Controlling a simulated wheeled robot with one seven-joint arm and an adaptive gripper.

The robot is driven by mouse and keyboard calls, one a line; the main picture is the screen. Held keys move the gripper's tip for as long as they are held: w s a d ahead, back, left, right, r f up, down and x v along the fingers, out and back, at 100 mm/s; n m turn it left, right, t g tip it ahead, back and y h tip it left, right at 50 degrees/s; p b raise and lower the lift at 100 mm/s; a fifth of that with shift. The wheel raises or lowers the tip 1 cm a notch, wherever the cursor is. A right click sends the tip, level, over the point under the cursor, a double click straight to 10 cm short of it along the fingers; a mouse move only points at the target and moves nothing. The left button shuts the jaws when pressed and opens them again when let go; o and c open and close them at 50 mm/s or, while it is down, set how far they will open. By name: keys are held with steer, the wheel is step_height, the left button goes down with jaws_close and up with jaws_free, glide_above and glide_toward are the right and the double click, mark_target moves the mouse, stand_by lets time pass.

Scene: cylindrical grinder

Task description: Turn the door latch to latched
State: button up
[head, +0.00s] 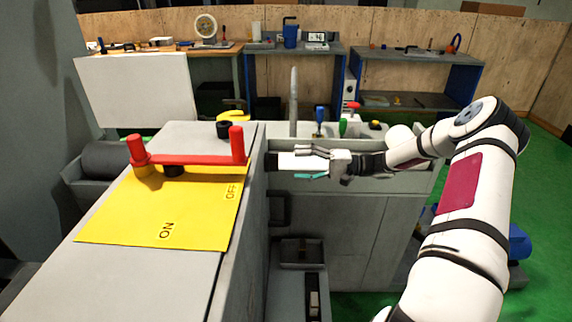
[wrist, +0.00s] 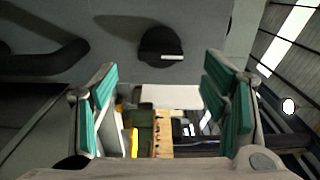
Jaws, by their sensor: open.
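A round black knob with a white mark (wrist: 162,46), which looks like the door latch, sits on a grey panel in the wrist view, ahead of my fingers and above the gap between them. I cannot make out this knob in the head view. My gripper (head: 296,162) is beside the grey machine's side face, pointing left in the head view. In the wrist view its two teal-padded fingers (wrist: 170,100) are wide apart with nothing gripped, and they look clear of the knob. A dark bar handle (wrist: 45,62) is left of the knob; a dark handle also shows below my gripper (head: 279,209).
A red lever (head: 195,160) stands on a yellow ON/OFF plate (head: 150,220) on the machine top. Several tools, including a blue-handled one (head: 319,115), stand behind my gripper. An open grey tray (head: 302,252) lies below.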

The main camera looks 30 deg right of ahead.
steer(key=shift+v, duration=2.65)
steer(key=shift+s+d, duration=0.1)
